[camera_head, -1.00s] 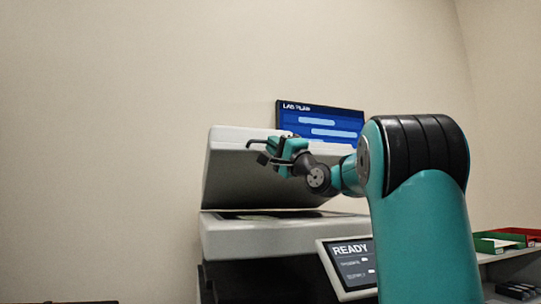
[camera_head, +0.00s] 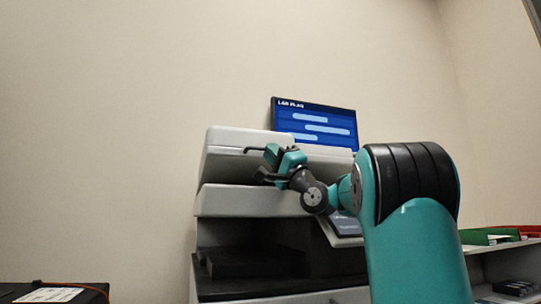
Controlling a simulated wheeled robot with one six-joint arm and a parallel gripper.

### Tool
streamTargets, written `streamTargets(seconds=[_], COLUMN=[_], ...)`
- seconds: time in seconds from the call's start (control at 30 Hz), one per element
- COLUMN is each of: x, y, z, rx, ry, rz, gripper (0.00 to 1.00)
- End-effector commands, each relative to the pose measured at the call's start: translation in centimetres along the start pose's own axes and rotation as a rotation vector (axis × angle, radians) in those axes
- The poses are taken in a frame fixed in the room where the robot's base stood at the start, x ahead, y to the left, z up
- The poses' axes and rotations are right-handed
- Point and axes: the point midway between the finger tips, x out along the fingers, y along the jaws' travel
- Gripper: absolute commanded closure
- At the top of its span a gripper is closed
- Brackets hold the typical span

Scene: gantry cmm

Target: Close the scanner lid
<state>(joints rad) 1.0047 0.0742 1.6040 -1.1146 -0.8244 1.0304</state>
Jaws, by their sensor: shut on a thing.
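The scanner lid (camera_head: 230,140) is pale grey and sits above the scanner base (camera_head: 240,201). It is tilted, with its front edge raised above the base and its grey underside showing. A thin dark handle (camera_head: 254,149) runs along the lid's front edge. My gripper (camera_head: 268,163), teal and black, is shut on the handle at the front of the lid. The fingers and my arm hide part of the handle and the lid's right side. The scanner bed is not visible from here.
A blue wall screen (camera_head: 315,122) is behind the lid. A tilted display panel (camera_head: 346,226) is partly hidden by my arm. Green and red trays (camera_head: 488,235) are on a shelf at right. A dark surface with a paper (camera_head: 50,295) is at lower left.

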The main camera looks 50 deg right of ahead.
Motion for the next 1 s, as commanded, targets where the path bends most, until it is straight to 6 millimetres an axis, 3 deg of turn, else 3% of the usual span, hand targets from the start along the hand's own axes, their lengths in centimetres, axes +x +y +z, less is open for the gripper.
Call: streamTargets(seconds=[0.3,0.33,0.37,0.67,0.77,0.9,1.0], x=[0.0,0.0,0.0,-0.1,-0.9,-3.4,-4.9], y=[0.2,0.2,0.2,0.1,0.3,0.6,-1.5], z=[0.0,0.0,0.0,0.0,0.0,0.0,-0.9], rx=[0.001,0.001,0.001,0.001,0.002,0.001,-0.006], ry=[0.0,0.0,0.0,0.0,0.001,0.004,0.006], rz=[0.004,0.004,0.004,0.002,0.004,0.007,0.005], gripper=[1.0,0.86,0.8,0.78,0.78,0.78,0.78])
